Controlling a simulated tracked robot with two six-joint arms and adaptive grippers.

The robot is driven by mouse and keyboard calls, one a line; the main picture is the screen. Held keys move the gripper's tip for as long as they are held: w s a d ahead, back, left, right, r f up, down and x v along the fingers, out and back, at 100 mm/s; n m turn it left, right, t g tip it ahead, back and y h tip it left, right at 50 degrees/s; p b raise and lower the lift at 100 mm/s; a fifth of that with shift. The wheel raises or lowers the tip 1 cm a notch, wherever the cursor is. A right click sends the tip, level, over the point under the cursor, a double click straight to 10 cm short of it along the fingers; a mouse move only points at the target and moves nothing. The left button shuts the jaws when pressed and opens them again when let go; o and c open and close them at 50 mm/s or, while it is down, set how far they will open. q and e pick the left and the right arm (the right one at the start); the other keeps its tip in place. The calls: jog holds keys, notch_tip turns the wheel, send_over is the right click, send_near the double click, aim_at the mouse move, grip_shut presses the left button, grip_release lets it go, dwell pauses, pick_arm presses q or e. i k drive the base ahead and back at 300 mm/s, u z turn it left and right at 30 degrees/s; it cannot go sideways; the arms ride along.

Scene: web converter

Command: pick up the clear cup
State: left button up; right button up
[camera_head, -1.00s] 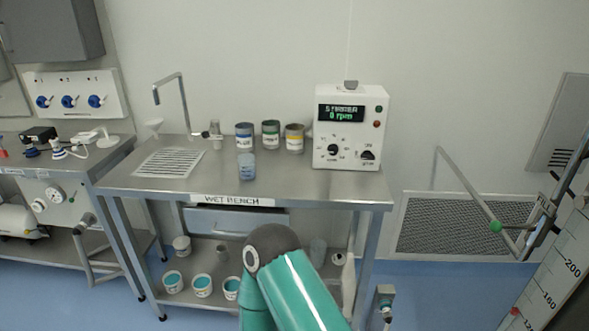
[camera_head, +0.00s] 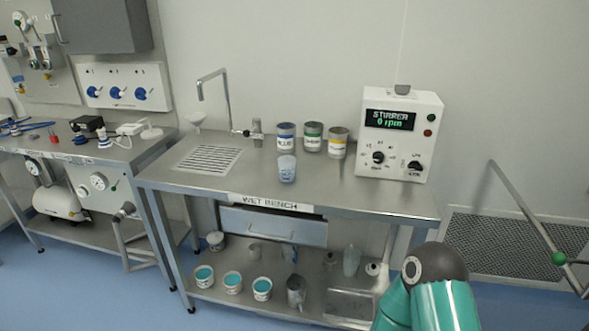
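A clear, slightly bluish cup (camera_head: 287,168) stands upright on the steel top of the wet bench (camera_head: 330,194), near its front edge. It is in front of the blue-labelled can. Another clear vessel (camera_head: 351,260) stands on the lower shelf; I cannot tell its exact kind. Neither of my grippers shows in the head view. Only a green and grey link of one of my arms is visible at the bottom right, in front of the bench's right end.
Blue-, green- and yellow-labelled cans (camera_head: 313,136) stand behind the cup. A white stirrer unit (camera_head: 399,135) is to their right, reading 0 rpm. A tap (camera_head: 214,90) and drain grille (camera_head: 209,159) are on the left. Several teal-filled tubs (camera_head: 233,282) stand on the lower shelf.

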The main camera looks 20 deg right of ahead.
aim_at(287, 169)
jog(key=i, duration=0.85)
